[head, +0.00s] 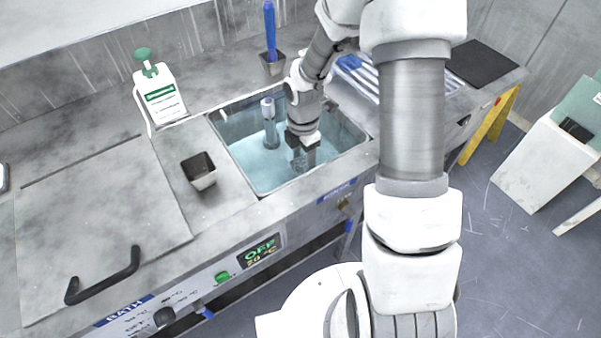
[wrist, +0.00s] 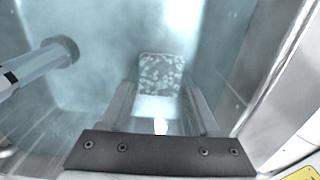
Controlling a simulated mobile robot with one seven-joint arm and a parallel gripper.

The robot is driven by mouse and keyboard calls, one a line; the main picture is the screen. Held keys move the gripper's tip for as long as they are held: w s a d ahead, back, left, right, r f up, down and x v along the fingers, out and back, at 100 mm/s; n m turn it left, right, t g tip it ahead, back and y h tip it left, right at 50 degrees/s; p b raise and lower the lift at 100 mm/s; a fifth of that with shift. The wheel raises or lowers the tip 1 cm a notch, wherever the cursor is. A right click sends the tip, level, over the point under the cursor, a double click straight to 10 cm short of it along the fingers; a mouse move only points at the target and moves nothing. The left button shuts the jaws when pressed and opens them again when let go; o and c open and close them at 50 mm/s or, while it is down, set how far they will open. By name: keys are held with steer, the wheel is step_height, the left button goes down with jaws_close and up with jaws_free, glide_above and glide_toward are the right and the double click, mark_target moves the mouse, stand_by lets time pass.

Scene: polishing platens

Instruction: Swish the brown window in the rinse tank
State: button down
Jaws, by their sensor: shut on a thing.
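My gripper (head: 303,160) reaches down into the rinse tank (head: 345,130), a basin of pale blue water set in the counter. In the wrist view my gripper (wrist: 163,100) is shut on a flat, squarish plate (wrist: 161,72) with a mottled grey-white pattern, which I take for the window. Its brown colour does not show through the cloudy water. The plate extends beyond the fingertips, under or at the water. In the head view the gripper and arm mostly hide it.
A grey standpipe (head: 269,122) stands in the tank, left of my gripper. Left of the tank are a small dark cup (head: 198,170) and a white bottle with green pump (head: 160,95). A blue-handled tool (head: 270,30) stands behind. The lidded bath (head: 100,215) is at left.

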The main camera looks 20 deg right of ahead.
steer(key=shift+r+p, duration=0.9)
steer(key=shift+r, duration=0.25)
steer(key=shift+f+b, duration=0.8)
steer(key=shift+f, duration=0.4)
steer(key=shift+r+p, duration=1.1)
steer(key=shift+r, duration=0.1)
steer(key=shift+f+b, duration=0.85)
steer(key=shift+f, duration=0.4)
steer(key=shift+r, duration=0.15)
